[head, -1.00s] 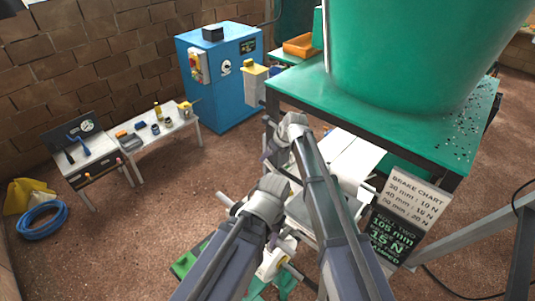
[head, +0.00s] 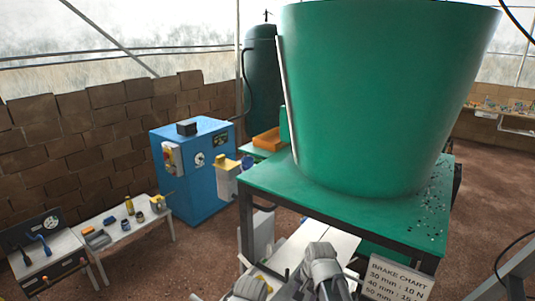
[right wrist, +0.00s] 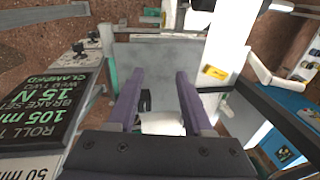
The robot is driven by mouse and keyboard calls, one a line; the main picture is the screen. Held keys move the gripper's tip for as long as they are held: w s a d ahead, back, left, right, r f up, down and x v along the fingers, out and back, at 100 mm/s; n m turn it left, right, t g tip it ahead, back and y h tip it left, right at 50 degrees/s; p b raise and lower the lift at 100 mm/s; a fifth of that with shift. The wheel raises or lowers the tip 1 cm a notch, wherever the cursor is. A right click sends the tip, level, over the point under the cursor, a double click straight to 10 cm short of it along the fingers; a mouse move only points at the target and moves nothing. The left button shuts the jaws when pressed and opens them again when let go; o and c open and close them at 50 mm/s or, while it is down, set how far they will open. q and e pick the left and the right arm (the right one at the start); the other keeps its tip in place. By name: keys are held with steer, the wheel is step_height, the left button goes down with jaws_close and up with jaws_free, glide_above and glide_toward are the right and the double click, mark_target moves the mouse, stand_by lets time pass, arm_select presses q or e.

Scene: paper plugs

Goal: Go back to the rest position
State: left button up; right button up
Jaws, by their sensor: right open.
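My right gripper (right wrist: 160,76) is in the right wrist view. Its two purple fingers are spread wide apart, with nothing held between them. A pale grey panel (right wrist: 155,60) lies beyond the fingertips, and a small white piece shows low between the fingers; I cannot tell how far away either is. In the head view, only upper parts of my two arms show at the bottom edge. Both gripper ends are out of that view, so my left gripper is not seen.
A green table (head: 270,187) carries a large green tub (head: 370,95). A brake chart sign (head: 395,280) stands at the front right. A blue cabinet (head: 205,175) and a low tool bench (head: 125,232) stand at left. Brown floor is open between bench and table.

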steer(key=s+d+n+g+h, duration=0.1)
steer(key=s+d+n, duration=0.55)
steer(key=s, duration=0.35)
steer(key=s+a+f+n+b, duration=0.2)
steer(key=a+f+b, duration=0.3)
steer(key=f+b, duration=0.2)
steer(key=s+a+f+n+g+h+b, duration=0.1)
steer(key=s+a+f+n+b, duration=0.2)
steer(key=a+f+b, duration=0.3)
steer(key=shift+f+b, duration=0.5)
steer(key=shift+f, duration=0.15)
steer(key=shift+a, duration=0.1)
